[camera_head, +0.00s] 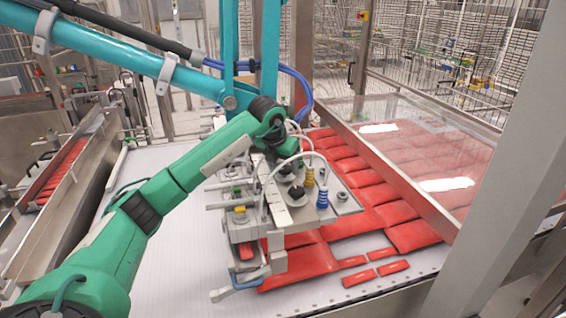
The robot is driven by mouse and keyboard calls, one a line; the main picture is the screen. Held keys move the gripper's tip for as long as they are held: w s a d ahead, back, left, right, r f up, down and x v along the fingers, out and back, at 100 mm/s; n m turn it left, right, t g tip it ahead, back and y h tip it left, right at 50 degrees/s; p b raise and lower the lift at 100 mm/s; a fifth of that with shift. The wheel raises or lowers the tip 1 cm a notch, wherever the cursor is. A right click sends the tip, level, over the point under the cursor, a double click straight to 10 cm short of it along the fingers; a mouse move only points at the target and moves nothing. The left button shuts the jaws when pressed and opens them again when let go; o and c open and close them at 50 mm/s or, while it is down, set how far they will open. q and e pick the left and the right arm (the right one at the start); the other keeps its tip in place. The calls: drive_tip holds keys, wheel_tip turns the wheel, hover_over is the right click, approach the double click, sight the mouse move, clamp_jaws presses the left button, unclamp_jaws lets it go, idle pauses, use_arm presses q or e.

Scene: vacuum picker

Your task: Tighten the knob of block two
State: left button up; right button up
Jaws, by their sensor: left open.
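The vacuum picker head (300,200) is a grey metal plate with fittings, hanging over red packs in the middle of the view. Round black knobs (297,193) sit on its top, beside blue and yellow bellows (322,198). I cannot tell which block is block two. My green left arm comes in from the left, and its gripper (287,158) is over the back part of the picker head. The gripper is open, but its fingertips are small and partly hidden among the fittings. I cannot tell whether they touch a knob. My right gripper is out of view.
Teal picker beams (120,42) and blue hoses (300,90) cross above and behind the head. Rows of red packs (375,195) lie on the right under a clear guard (420,150). A steel post (505,170) stands at right. The white belt (185,250) is clear at left.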

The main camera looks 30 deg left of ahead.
use_arm(q)
drive_tip(key=shift+c, duration=1.1)
drive_tip(key=c, duration=0.8)
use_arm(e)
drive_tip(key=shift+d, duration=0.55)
